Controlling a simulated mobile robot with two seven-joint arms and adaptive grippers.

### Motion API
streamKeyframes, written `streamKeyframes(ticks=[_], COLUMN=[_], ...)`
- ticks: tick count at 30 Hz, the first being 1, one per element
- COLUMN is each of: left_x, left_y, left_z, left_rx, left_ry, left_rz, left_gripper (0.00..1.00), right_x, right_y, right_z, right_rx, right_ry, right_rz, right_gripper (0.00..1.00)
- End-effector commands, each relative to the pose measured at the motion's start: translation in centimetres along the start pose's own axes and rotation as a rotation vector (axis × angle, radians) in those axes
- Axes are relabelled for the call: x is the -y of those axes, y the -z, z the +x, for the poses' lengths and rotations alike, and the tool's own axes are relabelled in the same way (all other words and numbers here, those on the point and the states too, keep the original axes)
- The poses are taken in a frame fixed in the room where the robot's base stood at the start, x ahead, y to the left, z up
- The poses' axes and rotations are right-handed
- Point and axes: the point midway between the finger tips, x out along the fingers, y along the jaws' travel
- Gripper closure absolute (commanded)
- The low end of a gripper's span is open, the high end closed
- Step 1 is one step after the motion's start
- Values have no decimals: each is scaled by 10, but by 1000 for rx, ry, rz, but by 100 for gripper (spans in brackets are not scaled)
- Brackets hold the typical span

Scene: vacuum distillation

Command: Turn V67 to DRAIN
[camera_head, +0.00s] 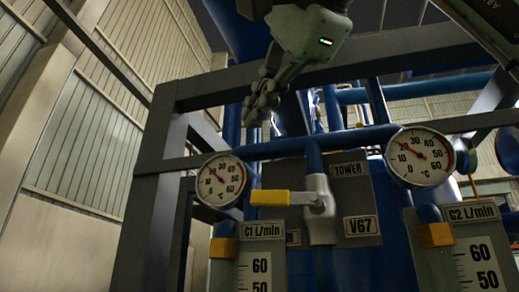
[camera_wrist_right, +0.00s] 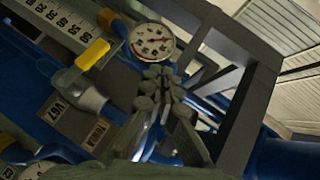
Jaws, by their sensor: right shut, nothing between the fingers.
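The valve V67 has a silver-white body (camera_head: 320,208) and a yellow lever (camera_head: 283,198) that points left, about level. Its V67 label (camera_head: 361,226) is to the lower right and a TOWER label (camera_head: 349,170) is above right. Another label at lower left is mostly hidden, showing only its end. My right gripper (camera_head: 262,108) is shut and empty, above and left of the lever and apart from it. In the right wrist view the gripper (camera_wrist_right: 155,88) shows beside the yellow lever (camera_wrist_right: 92,54), clear of it. My left gripper is not in view.
Dial gauges stand left (camera_head: 222,180) and right (camera_head: 420,157) of the valve. Flow meters C1 (camera_head: 262,231) and C2 (camera_head: 472,213) stand below. A grey frame (camera_head: 165,170) and blue pipes surround the valve. The space just above the lever looks open.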

Motion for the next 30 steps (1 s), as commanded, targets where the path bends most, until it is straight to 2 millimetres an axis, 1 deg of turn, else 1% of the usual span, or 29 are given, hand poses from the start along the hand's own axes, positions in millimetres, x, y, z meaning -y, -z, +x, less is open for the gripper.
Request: streamKeyframes(ticks=[1, 3, 9, 14, 30], left_x=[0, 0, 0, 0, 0], left_y=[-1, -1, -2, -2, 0], left_z=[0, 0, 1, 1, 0], left_rx=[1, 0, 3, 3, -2], left_ry=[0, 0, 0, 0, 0], left_rz=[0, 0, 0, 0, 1], left_gripper=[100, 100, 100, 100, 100], right_x=[8, 15, 27, 29, 29], right_y=[-3, -6, -11, -12, -12], right_z=[-10, -18, -33, -36, -35], right_rx=[-1, -1, -1, -1, 1], right_ry=[4, 2, 0, 0, -1], right_rz=[0, 1, 1, 0, 1], right_gripper=[100, 100, 100, 100, 100])
